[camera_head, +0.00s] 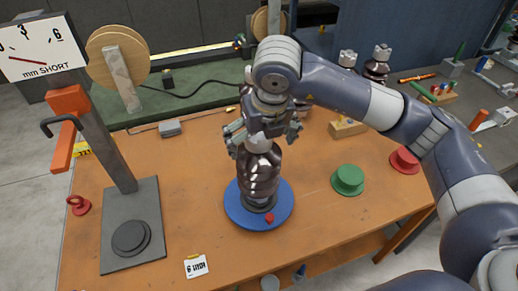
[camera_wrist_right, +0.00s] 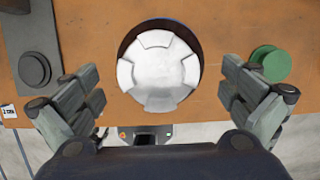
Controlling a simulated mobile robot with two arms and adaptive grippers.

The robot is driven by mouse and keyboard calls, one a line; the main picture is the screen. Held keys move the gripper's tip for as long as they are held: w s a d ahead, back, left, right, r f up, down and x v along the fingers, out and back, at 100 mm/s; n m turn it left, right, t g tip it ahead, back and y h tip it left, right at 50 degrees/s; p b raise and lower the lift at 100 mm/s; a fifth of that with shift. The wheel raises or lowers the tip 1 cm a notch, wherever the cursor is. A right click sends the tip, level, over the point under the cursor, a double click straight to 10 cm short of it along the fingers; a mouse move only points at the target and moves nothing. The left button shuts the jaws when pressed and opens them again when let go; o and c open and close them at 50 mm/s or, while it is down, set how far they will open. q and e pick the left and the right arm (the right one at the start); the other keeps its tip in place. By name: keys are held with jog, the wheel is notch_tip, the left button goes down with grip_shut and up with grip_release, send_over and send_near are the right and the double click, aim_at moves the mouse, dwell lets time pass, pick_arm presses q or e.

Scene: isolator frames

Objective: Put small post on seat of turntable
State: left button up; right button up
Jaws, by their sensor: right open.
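A brown ribbed post (camera_head: 259,178) with a silver cap stands upright over the middle of the blue turntable (camera_head: 232,208). Its dark foot covers the middle of the disc, so the seat is hidden. My right gripper (camera_head: 263,132) is above the post, fingers pointing down on both sides of its top. In the right wrist view the round silver cap (camera_wrist_right: 158,72) lies between the spread fingers (camera_wrist_right: 160,88), with gaps on both sides. My left gripper is not in view.
A green round piece (camera_head: 347,180) and a red one (camera_head: 405,160) are to the right. A grey plate stand (camera_head: 118,205) with an orange lever and gauge is at left. Two similar posts (camera_head: 381,52) stand at the back right. Bare wood lies around the turntable.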

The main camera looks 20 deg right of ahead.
jog(key=b+v, duration=0.1)
jog(key=v, duration=0.5)
jog(key=shift+s+r, duration=0.1)
jog(key=shift+r, duration=0.3)
jog(key=shift+v, duration=0.8)
jog(key=shift+s+f, duration=0.1)
jog(key=shift+f, duration=0.05)
